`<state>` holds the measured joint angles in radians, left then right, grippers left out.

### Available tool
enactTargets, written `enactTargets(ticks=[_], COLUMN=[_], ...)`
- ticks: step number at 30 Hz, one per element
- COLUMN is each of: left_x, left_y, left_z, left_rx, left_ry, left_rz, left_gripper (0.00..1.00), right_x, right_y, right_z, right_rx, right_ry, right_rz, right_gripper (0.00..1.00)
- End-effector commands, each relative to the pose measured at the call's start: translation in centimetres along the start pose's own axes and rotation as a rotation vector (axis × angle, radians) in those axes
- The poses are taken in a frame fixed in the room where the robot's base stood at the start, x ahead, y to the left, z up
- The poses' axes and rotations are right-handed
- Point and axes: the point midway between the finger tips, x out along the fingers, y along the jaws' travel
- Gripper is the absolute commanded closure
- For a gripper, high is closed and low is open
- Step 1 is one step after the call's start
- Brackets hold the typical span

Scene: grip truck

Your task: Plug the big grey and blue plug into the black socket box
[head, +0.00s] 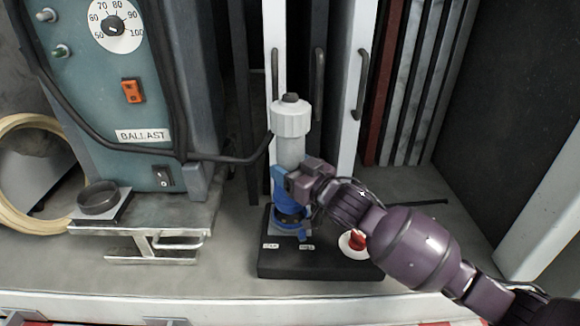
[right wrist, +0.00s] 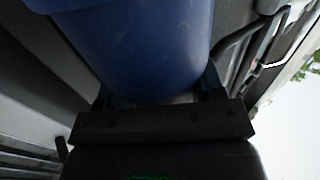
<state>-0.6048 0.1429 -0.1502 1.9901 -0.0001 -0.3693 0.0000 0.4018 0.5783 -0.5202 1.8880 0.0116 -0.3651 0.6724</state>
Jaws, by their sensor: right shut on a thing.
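The big grey and blue plug (head: 290,138) stands upright over the black socket box (head: 290,262), with its grey top up and its blue part down. My right gripper (head: 284,182) is shut on the blue part from the right side. In the right wrist view the blue part (right wrist: 150,45) fills the space between my fingers (right wrist: 160,98). The plug's lower end is at the box's socket on its top. I cannot tell how far in it sits. My left gripper is not in view.
A red knob (head: 357,241) on a white disc sits on the box's right side. A black cable (head: 215,157) runs from the blue-grey ballast unit (head: 130,75) towards the plug. A metal bracket (head: 145,225) with a black ring (head: 98,198) stands left. White doors rise behind.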

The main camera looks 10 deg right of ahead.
Motion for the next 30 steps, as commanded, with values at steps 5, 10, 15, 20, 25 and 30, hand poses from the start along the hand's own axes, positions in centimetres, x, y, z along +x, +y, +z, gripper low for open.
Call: enactTargets(ticks=[5,10,15,20,25,30], left_x=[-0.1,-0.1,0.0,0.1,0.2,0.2], left_y=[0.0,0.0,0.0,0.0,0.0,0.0], left_z=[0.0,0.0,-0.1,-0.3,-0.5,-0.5], left_rx=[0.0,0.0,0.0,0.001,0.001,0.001], left_ry=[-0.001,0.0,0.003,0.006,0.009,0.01], left_rz=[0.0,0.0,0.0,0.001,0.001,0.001], left_gripper=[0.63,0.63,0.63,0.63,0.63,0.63], right_x=[0.0,0.0,0.0,0.0,0.0,0.0], right_y=[0.0,0.0,0.0,0.0,0.0,0.0], right_z=[-0.3,-0.2,0.0,0.3,0.7,0.7], right_rx=[-0.001,-0.001,0.0,0.0,-0.001,-0.001], right_ry=[0.004,0.004,0.003,0.003,0.004,0.004], right_rz=[-0.001,-0.001,-0.001,0.0,0.0,-0.001], right_gripper=[0.81,0.81,0.81,0.81,0.81,0.81])
